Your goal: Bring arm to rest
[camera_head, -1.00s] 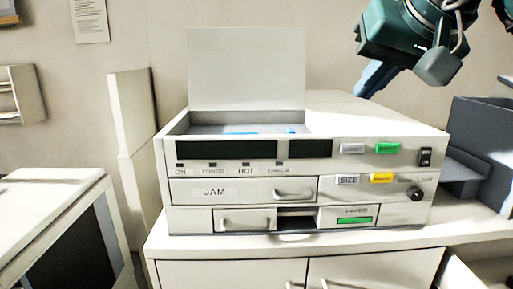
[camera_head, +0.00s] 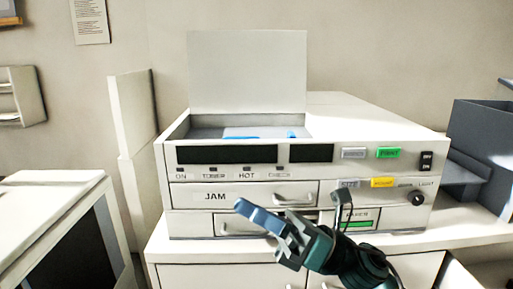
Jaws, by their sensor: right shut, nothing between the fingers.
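My right gripper (camera_head: 252,213) has blue fingers, shut and empty, pointing up and left. It is in front of the lower drawers of a white printer-like machine (camera_head: 430,150). Its dark green wrist comes in from the bottom right and hides part of the machine's lower front and the cabinet top. I cannot tell whether the fingers touch the drawer front. My left gripper is not in view.
The machine stands on a white cabinet (camera_head: 190,275) with its lid (camera_head: 247,72) raised. A drawer marked JAM (camera_head: 215,196) is closed. A dark grey tray unit (camera_head: 480,145) stands at the right. A slanted white-framed unit (camera_head: 50,190) is at the left.

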